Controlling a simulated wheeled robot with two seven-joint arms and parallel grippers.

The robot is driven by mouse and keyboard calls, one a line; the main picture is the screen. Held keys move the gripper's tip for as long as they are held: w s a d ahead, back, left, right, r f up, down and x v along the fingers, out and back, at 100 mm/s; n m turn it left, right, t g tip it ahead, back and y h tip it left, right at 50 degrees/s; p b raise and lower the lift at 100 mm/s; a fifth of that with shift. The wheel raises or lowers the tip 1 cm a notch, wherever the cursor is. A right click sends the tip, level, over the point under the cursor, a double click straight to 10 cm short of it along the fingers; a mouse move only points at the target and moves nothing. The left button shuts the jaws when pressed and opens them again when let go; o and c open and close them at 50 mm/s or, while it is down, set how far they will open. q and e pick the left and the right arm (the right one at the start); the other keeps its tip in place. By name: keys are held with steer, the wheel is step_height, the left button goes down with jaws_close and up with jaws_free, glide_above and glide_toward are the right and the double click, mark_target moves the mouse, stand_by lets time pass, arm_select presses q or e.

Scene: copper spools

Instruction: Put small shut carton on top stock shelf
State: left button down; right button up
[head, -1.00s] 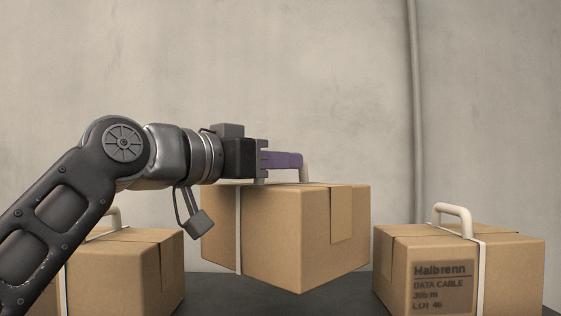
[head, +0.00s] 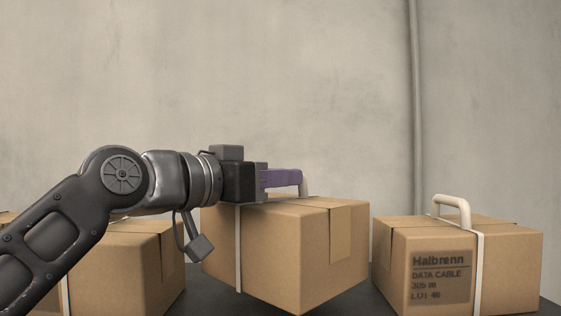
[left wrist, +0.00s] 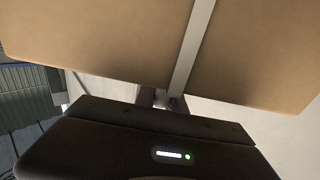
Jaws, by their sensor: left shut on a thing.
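A shut brown carton (head: 285,250) with a white strap and a pale handle (head: 304,184) is in the middle of the head view. My left gripper (head: 282,178), with purple fingers, is shut on its handle from the left. My right gripper is not in view. No stock shelf can be made out.
A labelled carton (head: 510,265) with a pale handle stands at the right on a dark surface (head: 205,300). Another carton (head: 130,265) stands at the left, partly behind my left arm. A plain wall with a vertical pipe (head: 416,110) is behind.

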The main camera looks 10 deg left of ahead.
mark_target(239, 208)
arm_select(q)
steer(key=shift+s+f, duration=0.1)
steer(key=shift+f, duration=1.15)
steer(key=shift+f+b, duration=0.55)
steer(key=shift+b, duration=0.05)
steer(key=c, duration=1.4)
jaws_free()
steer(key=shift+o, duration=0.4)
steer(key=shift+f, duration=0.3)
steer(key=b+v, duration=0.2)
steer(key=v, duration=0.5)
steer(key=shift+s+a+r+b, duration=0.1)
steer(key=shift+s+a+b, duration=0.1)
steer(key=shift+b, duration=0.2)
steer(key=shift+s, duration=0.15)
